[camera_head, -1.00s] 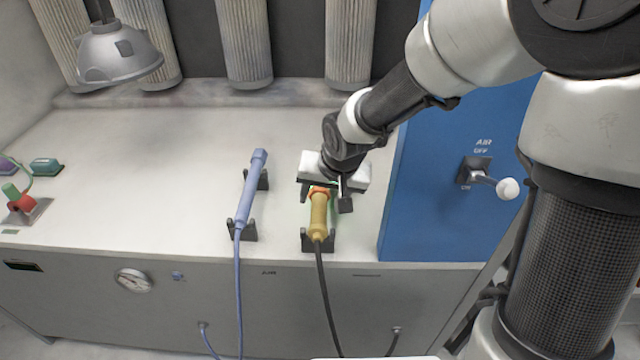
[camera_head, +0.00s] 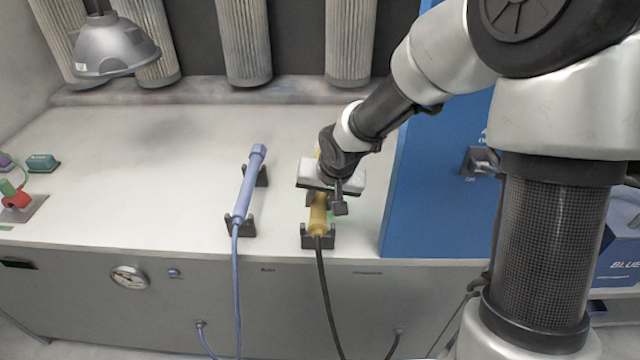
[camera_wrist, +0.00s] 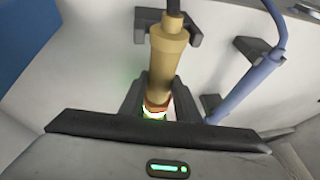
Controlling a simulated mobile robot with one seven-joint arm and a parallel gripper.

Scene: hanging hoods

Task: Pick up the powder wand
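The yellow wand, which I take to be the powder wand, has an orange collar and a black hose. Its handle (camera_head: 318,217) lies in a black cradle at the front of the bench. My gripper (camera_head: 324,196) is over the wand's middle, hiding part of it; a yellow bit shows beyond. In the wrist view my gripper (camera_wrist: 160,100) has one finger on each side of the wand (camera_wrist: 167,55), close to the orange collar. I cannot tell whether the fingers press on it. The wand appears still in its cradle.
A blue wand (camera_head: 247,190) with a blue hose lies in its own cradle to the left. A blue panel (camera_head: 425,190) stands close on the right. A grey hood (camera_head: 115,47) hangs at the upper left, and filter cylinders line the back. The bench's left middle is clear.

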